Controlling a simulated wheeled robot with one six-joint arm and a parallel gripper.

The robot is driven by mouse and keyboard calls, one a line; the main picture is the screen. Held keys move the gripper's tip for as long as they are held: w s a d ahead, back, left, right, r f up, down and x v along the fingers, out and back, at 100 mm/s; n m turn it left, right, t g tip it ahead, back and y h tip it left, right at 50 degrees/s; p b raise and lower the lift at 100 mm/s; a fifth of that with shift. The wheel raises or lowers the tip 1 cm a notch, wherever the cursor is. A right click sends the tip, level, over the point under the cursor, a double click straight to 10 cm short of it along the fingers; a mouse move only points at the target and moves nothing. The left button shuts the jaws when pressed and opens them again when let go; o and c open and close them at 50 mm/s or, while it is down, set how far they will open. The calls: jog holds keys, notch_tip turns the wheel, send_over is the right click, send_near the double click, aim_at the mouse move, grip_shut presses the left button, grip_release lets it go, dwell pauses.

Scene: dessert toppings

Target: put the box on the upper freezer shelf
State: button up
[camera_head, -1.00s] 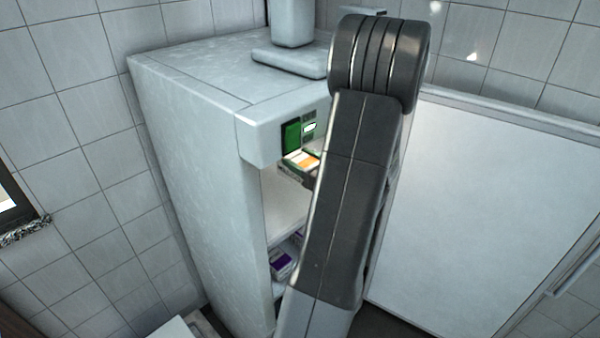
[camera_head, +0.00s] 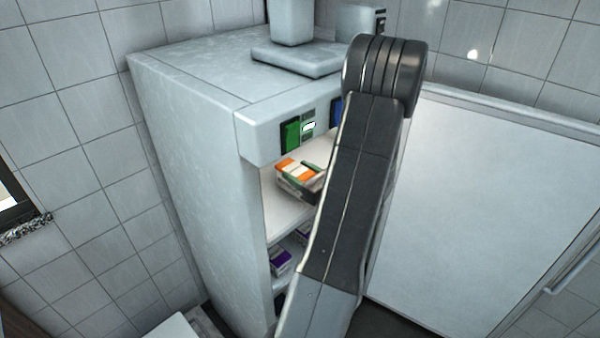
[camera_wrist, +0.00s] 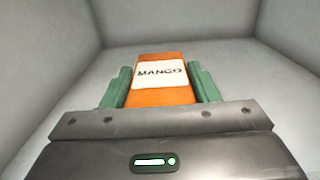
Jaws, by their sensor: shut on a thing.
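The box (camera_wrist: 158,97) is orange with a white label that reads MANGO. In the wrist view it sits between the two green fingers of my gripper (camera_wrist: 161,88), which is shut on it. In the head view the box (camera_head: 296,170) shows at the mouth of the freezer (camera_head: 190,150), above the upper shelf (camera_head: 283,208). My own arm hides part of the opening and most of my gripper. I cannot tell whether the box touches the shelf.
A lower shelf holds purple-and-white boxes (camera_head: 280,262). The freezer's open door (camera_head: 480,210) stands at the right. A pale scale-like device (camera_head: 295,60) stands on the freezer top. In the wrist view, the compartment walls (camera_wrist: 205,50) surround free room ahead of the box.

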jog(key=o, duration=1.3)
jog(key=shift+f, duration=0.1)
jog(key=v, duration=0.4)
jog(key=b+v, duration=0.1)
jog(key=v, duration=0.7)
jog(key=shift+r+b, duration=0.25)
jog(key=shift+b, duration=0.05)
